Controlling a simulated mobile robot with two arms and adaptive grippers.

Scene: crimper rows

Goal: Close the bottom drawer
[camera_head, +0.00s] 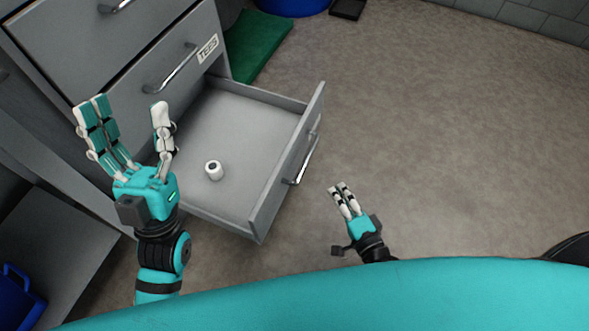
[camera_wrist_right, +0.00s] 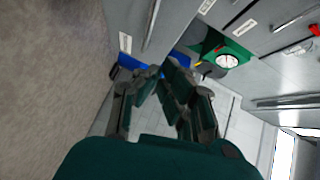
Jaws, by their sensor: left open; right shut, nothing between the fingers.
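The grey bottom drawer (camera_head: 257,221) is pulled well out of the cabinet in the head view. Its front panel with a metal bar handle (camera_head: 302,163) faces right. A small white round item (camera_head: 213,170) is inside on the drawer floor. My left gripper (camera_head: 125,103) is open, fingers up, and appears in front of the drawer's left part; contact cannot be told. My right gripper (camera_head: 341,187) is shut and empty, to the right of the handle and apart from it in the picture. Its fingers (camera_wrist_right: 163,72) also show in the right wrist view.
Above is a closed drawer with a "TEES" label (camera_head: 208,48). A green item (camera_head: 258,45) and a blue container (camera_head: 292,4) stand behind. A blue bin (camera_head: 20,298) is at lower left. The floor (camera_head: 440,140) to the right is clear. A green dial scale (camera_wrist_right: 229,60) shows in the wrist view.

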